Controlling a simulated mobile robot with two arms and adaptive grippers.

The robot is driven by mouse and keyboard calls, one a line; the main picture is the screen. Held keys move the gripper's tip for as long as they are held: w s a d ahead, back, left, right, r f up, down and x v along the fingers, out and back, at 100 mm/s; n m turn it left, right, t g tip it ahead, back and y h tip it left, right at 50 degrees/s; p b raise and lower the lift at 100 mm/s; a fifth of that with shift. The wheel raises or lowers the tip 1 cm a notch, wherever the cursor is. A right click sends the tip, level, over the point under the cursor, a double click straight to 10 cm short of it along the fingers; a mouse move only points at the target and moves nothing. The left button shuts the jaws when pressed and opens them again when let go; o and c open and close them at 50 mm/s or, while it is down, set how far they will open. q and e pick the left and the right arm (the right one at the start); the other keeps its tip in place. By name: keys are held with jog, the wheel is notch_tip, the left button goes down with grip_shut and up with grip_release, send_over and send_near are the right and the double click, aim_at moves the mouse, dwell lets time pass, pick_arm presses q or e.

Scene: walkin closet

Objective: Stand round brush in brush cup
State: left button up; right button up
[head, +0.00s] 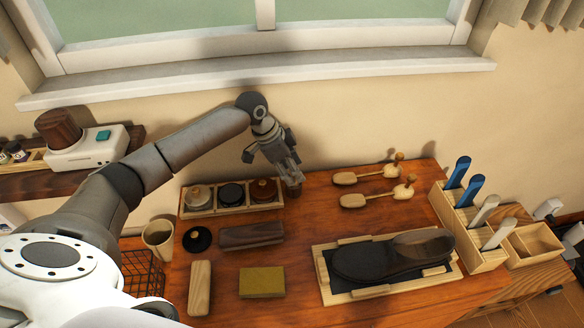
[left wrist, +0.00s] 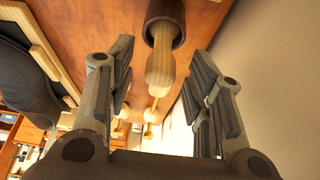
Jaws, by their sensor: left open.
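A small dark brown cup (head: 294,190) stands on the wooden table near the wall, below my left gripper (head: 289,170). In the left wrist view the cup (left wrist: 181,32) is at the top, with its open rim towards the camera. The round brush (left wrist: 160,68) has a pale wooden handle that comes out of this cup. Its head is hidden inside the cup. My left gripper (left wrist: 165,88) is open, its fingers on either side of the handle with gaps showing. In the head view the gripper mostly hides the brush. My right gripper is not in view.
A tin tray (head: 216,212) stands left of the cup. A beige cup (head: 158,239) is further left. Two pale wooden brushes (head: 352,201) lie to the right. A shoe (head: 375,262) rests on a framed mat in front. The wall and window sill are close behind.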

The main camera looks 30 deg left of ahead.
pick_arm(q)
jog(key=v, duration=1.2)
jog(key=shift+f, duration=0.1)
dwell(0.5)
